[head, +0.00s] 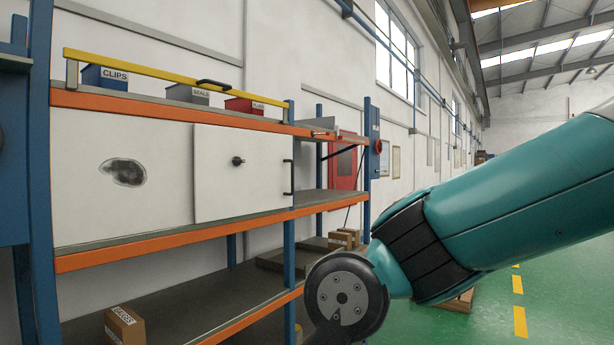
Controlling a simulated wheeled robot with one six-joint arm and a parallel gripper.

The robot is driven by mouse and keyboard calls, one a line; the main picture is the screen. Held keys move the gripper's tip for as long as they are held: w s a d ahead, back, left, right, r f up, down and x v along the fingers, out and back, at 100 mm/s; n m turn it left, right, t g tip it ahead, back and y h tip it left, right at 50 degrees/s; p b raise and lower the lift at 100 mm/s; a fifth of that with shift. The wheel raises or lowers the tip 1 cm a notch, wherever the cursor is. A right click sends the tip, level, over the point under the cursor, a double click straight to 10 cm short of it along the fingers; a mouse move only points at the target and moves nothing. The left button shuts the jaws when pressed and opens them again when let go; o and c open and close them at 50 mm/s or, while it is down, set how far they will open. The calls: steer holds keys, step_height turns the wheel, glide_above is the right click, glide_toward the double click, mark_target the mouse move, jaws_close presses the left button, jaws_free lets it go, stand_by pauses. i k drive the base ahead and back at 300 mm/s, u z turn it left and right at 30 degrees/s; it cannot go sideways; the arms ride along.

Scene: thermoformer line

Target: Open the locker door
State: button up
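The locker (120,205) is a white box front set in an orange and blue shelf rack on the left. Its left panel has a dark oval patch. The locker door (245,190) is the flat white panel on the right part, and it looks shut. My gripper is not in view.
A yellow bar (150,70) with a black handle runs above the top shelf, in front of the blue CLIPS bin (103,78), a grey bin (187,95) and a red bin (244,106). A carton (125,326) sits on the lower shelf. Green floor (560,270) is open at right.

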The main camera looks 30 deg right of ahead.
mark_target(223, 189)
steer(key=z, duration=0.5)
steer(key=i, duration=0.45)
steer(key=z, duration=0.7)
steer(key=i, duration=0.7)
